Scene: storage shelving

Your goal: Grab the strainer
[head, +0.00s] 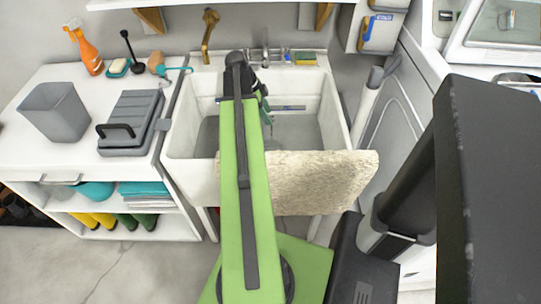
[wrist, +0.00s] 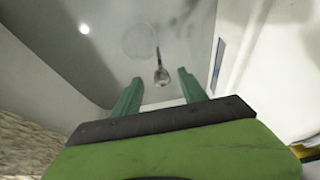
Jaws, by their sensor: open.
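A small metal utensil with a thin dark handle, which looks like the strainer (wrist: 161,74), shows in the wrist view inside the white sink (head: 180,135). Its rounded end lies between my two green fingertips in the picture, apparently beyond them. My gripper (wrist: 159,80) is open, with nothing between its fingers. In the head view my gripper (head: 268,115) is over the sink basin, partly hidden by my own arm. I cannot make out the strainer in the head view. A faint round outline shows beside the handle in the wrist view; I cannot tell what it is.
A beige towel (head: 310,185) hangs over the sink's front rim. A counter on the left holds a grey bin (head: 55,112) and an orange spray bottle (head: 85,50).

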